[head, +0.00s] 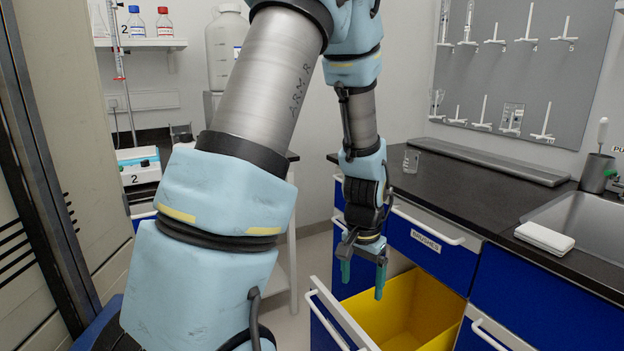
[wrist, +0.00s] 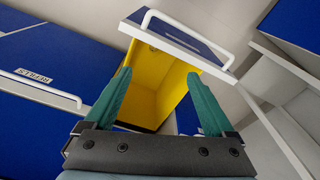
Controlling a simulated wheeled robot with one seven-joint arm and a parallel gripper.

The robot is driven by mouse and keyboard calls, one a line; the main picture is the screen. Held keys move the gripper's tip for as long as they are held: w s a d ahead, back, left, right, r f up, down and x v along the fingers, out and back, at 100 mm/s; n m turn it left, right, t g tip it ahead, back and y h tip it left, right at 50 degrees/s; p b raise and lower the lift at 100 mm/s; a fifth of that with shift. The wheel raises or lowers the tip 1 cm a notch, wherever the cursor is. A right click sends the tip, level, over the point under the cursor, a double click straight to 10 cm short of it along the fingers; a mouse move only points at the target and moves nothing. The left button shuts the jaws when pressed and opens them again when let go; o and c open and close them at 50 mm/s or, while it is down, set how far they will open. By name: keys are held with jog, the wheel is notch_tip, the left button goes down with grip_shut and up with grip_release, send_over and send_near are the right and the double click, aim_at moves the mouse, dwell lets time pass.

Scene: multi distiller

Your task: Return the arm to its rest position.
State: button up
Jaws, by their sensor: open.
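My gripper (head: 362,272) hangs at the end of my blue and silver arm in the head view, fingers pointing down. Its two teal fingers are apart with nothing between them; they also show open in the wrist view (wrist: 158,100). The gripper is above and in front of an open drawer (head: 345,320) with a yellow inside (head: 405,310). In the wrist view the drawer's yellow inside (wrist: 150,85) shows beyond and between the fingers. I see no contact between fingers and drawer. The visible part of the drawer's inside looks empty.
The black worktop (head: 470,200) carries a small glass beaker (head: 411,161), a white pad (head: 545,236) and a sink (head: 595,222). A tall cabinet (head: 80,150) stands close at the left.

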jog(key=s+a+r+n+t, duration=0.1)
jog(key=a+r+n, duration=0.35)
jog(key=a, duration=0.45)
jog(key=s+a+r+n+t, duration=0.1)
jog(key=s+a+r+n, duration=0.15)
jog(key=a+r, duration=0.5)
notch_tip(320, 180, down, 32)
jog(key=g+b, duration=0.1)
jog(key=b, duration=2.8)
notch_tip(320, 180, up, 39)
jog(key=p, duration=3.8)
jog(key=shift+s+a+p, duration=0.35)
jog(key=shift+s+a, duration=0.05)
jog(key=shift+a, duration=0.05)
